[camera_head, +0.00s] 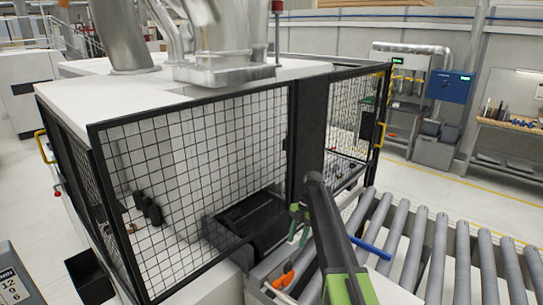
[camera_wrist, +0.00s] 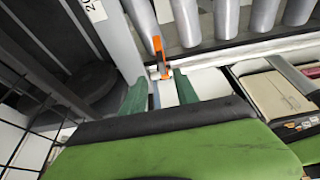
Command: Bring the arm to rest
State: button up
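My gripper (camera_head: 299,224) shows in the head view in front of the dark opening of the caged machine, beside the left end of the roller conveyor. In the wrist view its two green fingers (camera_wrist: 160,92) stand apart, with a pale strip and a bluish strip visible between them. I see nothing gripped. My dark arm with green parts reaches up from the bottom of the head view. An orange piece (camera_wrist: 160,52) lies just beyond the fingertips in the wrist view; an orange piece (camera_head: 284,277) also shows below my gripper in the head view.
The machine's mesh cage (camera_head: 190,180) stands close on the left. The roller conveyor (camera_head: 436,255) fills the lower right, with a blue bar (camera_head: 371,248) near my arm. A cardboard-coloured box (camera_wrist: 275,96) shows right in the wrist view. Open floor (camera_head: 460,195) lies behind the conveyor.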

jog(key=s+f+m+b, duration=0.3)
jog(key=s+f+m, duration=0.1)
jog(key=s, duration=0.3)
jog(key=s+d+f+m+t+h+b, duration=0.1)
jog(key=s+f+m+b, duration=0.3)
jog(key=s, duration=0.4)
jog(key=s+f+m+h+b, duration=0.1)
jog(key=s+f+m+b, duration=0.2)
jog(key=s, duration=0.4)
jog(key=shift+s+d+f+m+t+b, duration=0.2)
jog(key=shift+f+m, duration=0.1)
jog(key=shift+f, duration=0.4)
jog(key=shift+s+d+f+m+t+b, duration=0.1)
jog(key=shift+d+f+m+t+b, duration=0.15)
jog(key=shift+f, duration=0.45)
jog(key=s+m, duration=0.1)
jog(key=m, duration=0.4)
jog(key=s+d+m, duration=0.1)
jog(key=m, duration=0.4)
jog(key=s+d+m+t+h, duration=0.1)
jog(key=m, duration=0.4)
jog(key=shift+s, duration=0.4)
